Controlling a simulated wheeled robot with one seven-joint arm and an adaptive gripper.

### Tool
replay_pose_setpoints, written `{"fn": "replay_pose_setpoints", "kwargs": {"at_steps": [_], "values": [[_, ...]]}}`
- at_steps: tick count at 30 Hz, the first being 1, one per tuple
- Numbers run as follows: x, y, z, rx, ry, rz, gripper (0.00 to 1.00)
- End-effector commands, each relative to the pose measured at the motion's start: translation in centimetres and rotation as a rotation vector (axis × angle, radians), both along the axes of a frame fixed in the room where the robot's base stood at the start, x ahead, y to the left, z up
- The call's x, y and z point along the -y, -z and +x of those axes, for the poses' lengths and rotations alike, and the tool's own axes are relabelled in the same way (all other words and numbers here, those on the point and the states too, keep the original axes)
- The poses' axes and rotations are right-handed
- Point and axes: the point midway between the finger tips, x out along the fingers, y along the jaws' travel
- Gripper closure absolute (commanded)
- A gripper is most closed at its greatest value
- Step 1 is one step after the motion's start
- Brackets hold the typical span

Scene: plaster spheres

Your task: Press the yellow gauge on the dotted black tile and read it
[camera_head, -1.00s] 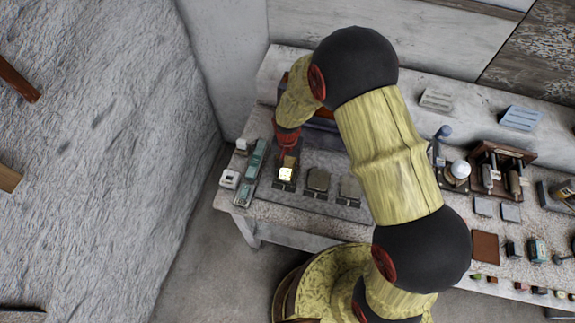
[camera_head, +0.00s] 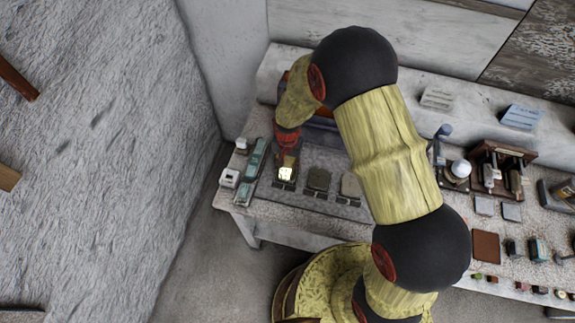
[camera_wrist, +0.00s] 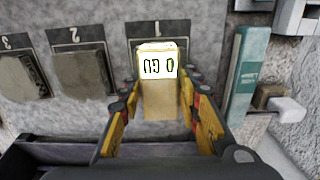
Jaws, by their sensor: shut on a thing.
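The yellow gauge (camera_wrist: 160,98) is between the fingers of my gripper (camera_wrist: 164,82) in the wrist view, and the gripper is shut on it. Its lit display (camera_wrist: 158,65) carries dark characters that appear upside down; I cannot read them surely. The gauge stands over the dark tile marked 1 (camera_wrist: 179,29); I cannot tell contact, and no dots are clear. In the head view the gauge (camera_head: 286,174) is a small bright patch below my red wrist, at the left end of the row of tiles. My gripper is mostly dark and blurred there.
Tiles marked 2 (camera_wrist: 80,70) and 3 (camera_wrist: 22,78) carry dull grey pads. A teal block (camera_wrist: 242,75) and a white-ended piece (camera_wrist: 289,108) lie close to the right finger in the wrist view. In the head view the bench's right side (camera_head: 485,247) is crowded with small objects.

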Motion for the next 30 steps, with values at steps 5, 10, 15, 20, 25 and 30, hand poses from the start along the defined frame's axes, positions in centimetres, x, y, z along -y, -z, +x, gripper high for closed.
{"fn": "replay_pose_setpoints", "kwargs": {"at_steps": [5,10,15,20,25,30], "values": [[0.0,0.1,0.0,0.0,0.0,0.0,0.87],[0.0,0.1,0.0,-0.001,0.0,0.0,0.87],[0.0,0.2,-0.1,-0.001,0.0,-0.001,0.87],[0.0,-0.1,-0.1,-0.001,0.0,-0.001,0.87],[0.0,-1.3,0.0,0.0,0.0,0.0,0.87],[0.0,-2.6,0.0,0.001,0.0,0.001,0.87]]}}
